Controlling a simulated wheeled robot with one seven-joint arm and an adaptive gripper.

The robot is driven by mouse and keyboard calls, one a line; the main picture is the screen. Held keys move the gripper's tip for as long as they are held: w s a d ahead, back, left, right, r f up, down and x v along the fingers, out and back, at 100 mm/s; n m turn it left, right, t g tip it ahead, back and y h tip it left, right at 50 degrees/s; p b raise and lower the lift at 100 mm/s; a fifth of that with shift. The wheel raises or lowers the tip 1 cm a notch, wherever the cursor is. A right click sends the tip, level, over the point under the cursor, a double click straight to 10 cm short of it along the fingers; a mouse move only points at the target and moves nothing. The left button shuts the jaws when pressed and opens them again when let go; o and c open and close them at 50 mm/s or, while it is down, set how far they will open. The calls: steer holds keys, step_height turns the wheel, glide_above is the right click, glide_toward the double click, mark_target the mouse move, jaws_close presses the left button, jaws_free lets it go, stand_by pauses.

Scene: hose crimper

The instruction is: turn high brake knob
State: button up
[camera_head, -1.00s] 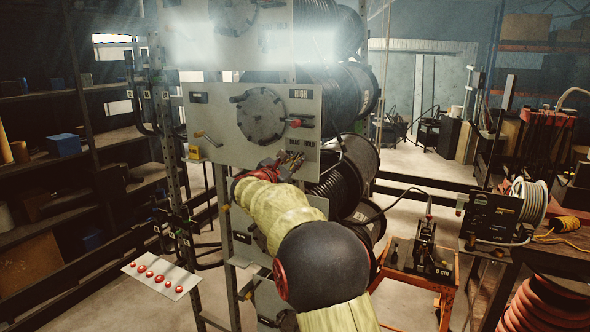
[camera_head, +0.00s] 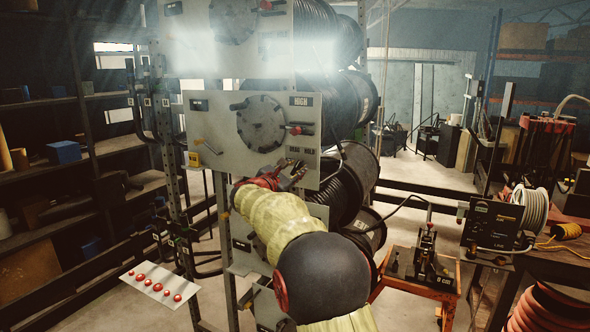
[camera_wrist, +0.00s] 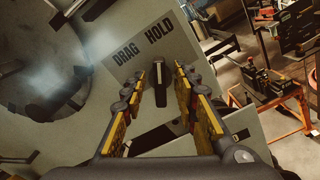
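The panel marked HIGH (camera_head: 222,125) faces me, with a reel behind it. The high brake knob (camera_wrist: 160,84) is a dark bar-shaped handle below the DRAG HOLD label (camera_wrist: 145,50); it points up between the two words in the wrist view. My gripper (camera_head: 292,168) is at the panel's lower right, under that label, and hides the knob in the head view. In the wrist view my gripper (camera_wrist: 159,72) is open, one yellow finger on each side of the knob. Gaps show beside the knob; I see no contact.
A red-tipped lever (camera_head: 302,130) sits on the panel above my gripper. A yellow-based handle (camera_head: 196,158) is at its left. Another reel panel (camera_head: 190,45) is above. A white plate with red buttons (camera_head: 160,284) is lower left; an orange cart (camera_head: 415,284) stands right.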

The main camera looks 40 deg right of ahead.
steer(key=shift+a, duration=0.1)
steer(key=v, duration=1.1)
steer(key=shift+s+a, duration=0.2)
steer(key=shift+a, duration=0.15)
